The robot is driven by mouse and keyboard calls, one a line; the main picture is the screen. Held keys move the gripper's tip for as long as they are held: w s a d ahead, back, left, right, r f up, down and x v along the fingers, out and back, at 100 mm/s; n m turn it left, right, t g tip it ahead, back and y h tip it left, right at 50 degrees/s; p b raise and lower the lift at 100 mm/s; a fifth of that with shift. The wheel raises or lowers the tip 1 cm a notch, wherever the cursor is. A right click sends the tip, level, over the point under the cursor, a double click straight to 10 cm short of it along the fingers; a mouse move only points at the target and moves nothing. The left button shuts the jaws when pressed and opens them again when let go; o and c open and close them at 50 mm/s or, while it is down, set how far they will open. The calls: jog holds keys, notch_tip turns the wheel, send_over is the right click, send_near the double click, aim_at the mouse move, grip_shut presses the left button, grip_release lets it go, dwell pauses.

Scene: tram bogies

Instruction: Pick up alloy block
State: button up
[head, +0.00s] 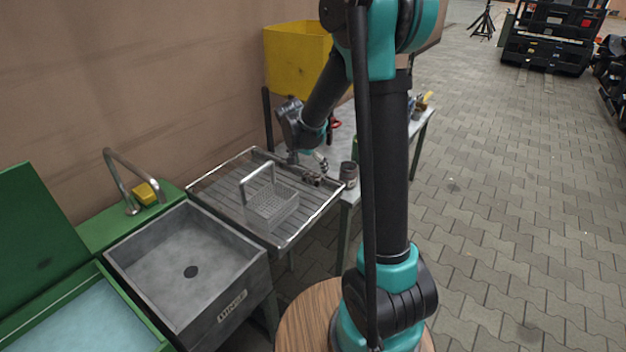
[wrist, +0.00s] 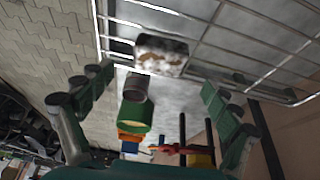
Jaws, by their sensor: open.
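A grey, brown-stained block (wrist: 162,53), which looks like the alloy block, lies on the wire rack (wrist: 225,50) near its edge in the wrist view. In the head view a small dark lump (head: 313,179) at the rack's right end looks like the same block; it is too small to be sure. My gripper (head: 308,161) is above that end of the rack. In the wrist view my gripper (wrist: 155,80) has its two fingers wide apart with nothing between them, and the block shows beyond the fingertips.
A grey cup (head: 349,173) stands close beside the rack on the table; it also shows in the wrist view (wrist: 136,86), with a green can (wrist: 134,115) next to it. A wire basket (head: 270,205) sits on the rack. A yellow bin (head: 297,58) and a sink (head: 190,268) are nearby.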

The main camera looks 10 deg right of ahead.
aim_at(313, 174)
jog(key=shift+x, duration=2.65)
jog(key=shift+s+a, duration=0.1)
jog(key=shift+s, duration=0.05)
jog(key=c, duration=1.3)
jog(key=shift+c, duration=0.2)
jog(key=shift+r, duration=0.15)
